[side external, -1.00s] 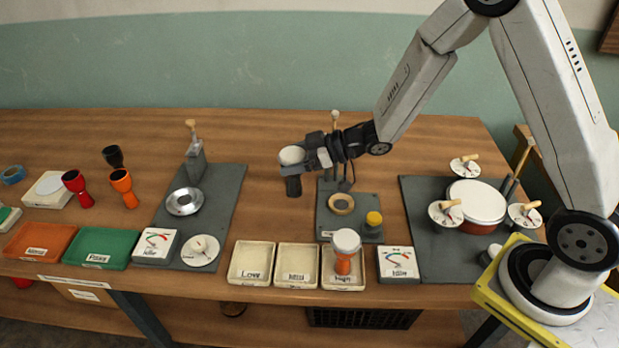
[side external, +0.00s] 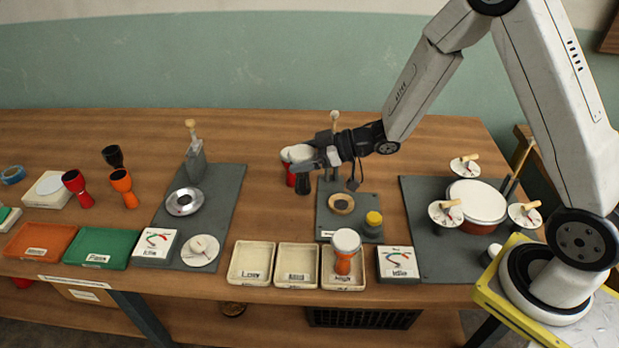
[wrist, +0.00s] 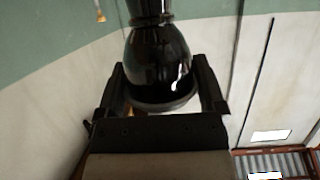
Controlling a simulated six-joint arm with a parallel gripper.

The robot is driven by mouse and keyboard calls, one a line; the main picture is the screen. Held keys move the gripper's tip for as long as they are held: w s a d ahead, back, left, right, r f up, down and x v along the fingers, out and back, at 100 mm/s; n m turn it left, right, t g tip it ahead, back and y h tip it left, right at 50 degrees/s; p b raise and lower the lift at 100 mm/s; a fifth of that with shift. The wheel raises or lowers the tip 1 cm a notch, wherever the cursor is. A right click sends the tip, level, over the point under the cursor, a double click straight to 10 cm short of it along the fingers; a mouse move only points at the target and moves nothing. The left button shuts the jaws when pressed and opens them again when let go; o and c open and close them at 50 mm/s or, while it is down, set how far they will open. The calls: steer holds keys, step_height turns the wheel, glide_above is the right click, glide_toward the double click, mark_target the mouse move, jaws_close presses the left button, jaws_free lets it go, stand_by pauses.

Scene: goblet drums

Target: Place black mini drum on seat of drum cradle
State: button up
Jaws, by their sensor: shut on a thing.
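My gripper (side external: 304,163) is shut on a black mini drum (side external: 303,186) with a pale head and holds it roughly upright above the bench. In the wrist view the glossy black drum (wrist: 158,55) sits between both fingers. A tan ring seat (side external: 341,203) lies on the grey base plate (side external: 367,203) of the middle stand, which looks like the drum cradle. The held drum is to the left of and behind this ring, apart from it. The ring is empty. The fingers hide part of the drum in the side view.
A red drum (side external: 291,178) stands close behind the held drum, partly hidden. A post (side external: 334,121) rises behind the ring, and a yellow knob (side external: 374,219) is at its right. Pale trays (side external: 251,263) stand in front. Bare wood lies left of the middle plate.

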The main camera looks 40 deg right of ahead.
steer(key=s+d+f+m+t+h, duration=0.1)
steer(key=s+d+f, duration=0.1)
steer(key=d, duration=0.9)
steer(key=shift+d+f+m+h, duration=0.3)
steer(key=shift+f, duration=0.25)
steer(key=shift+f, duration=0.1)
steer(key=shift+f, duration=2.1)
steer(key=shift+f, duration=1.8)
steer(key=shift+f, duration=0.1)
steer(key=o, duration=1)
